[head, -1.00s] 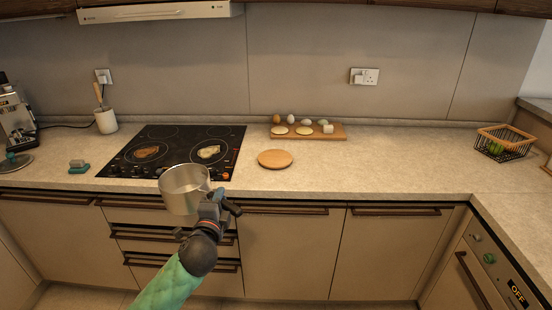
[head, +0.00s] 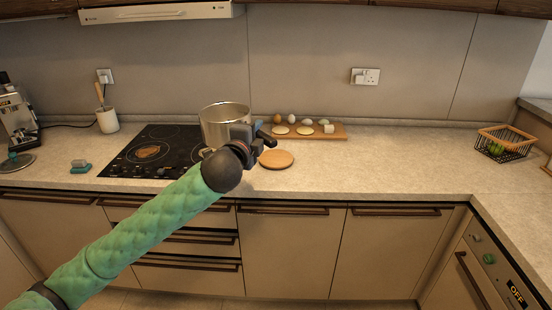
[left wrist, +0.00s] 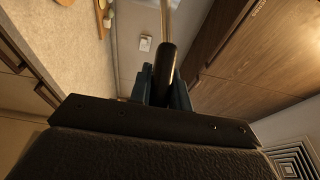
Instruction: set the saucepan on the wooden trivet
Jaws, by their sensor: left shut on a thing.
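The saucepan (head: 224,122) is a silver metal pot, held up above the right part of the cooktop in the head view. My left gripper (head: 262,137) is shut on its handle. In the left wrist view the dark saucepan handle (left wrist: 167,65) stands between the fingers (left wrist: 162,88). The round wooden trivet (head: 277,159) lies on the counter just right of the cooktop, in front of and below my gripper. Its upper left edge is close to the gripper in the picture. My right gripper is in neither view.
A wooden board (head: 338,131) with eggs and rounds lies behind the trivet. A utensil crock (head: 107,121) and sponge (head: 80,166) stand left. A wire basket (head: 505,144) stands right; the counter between is clear.

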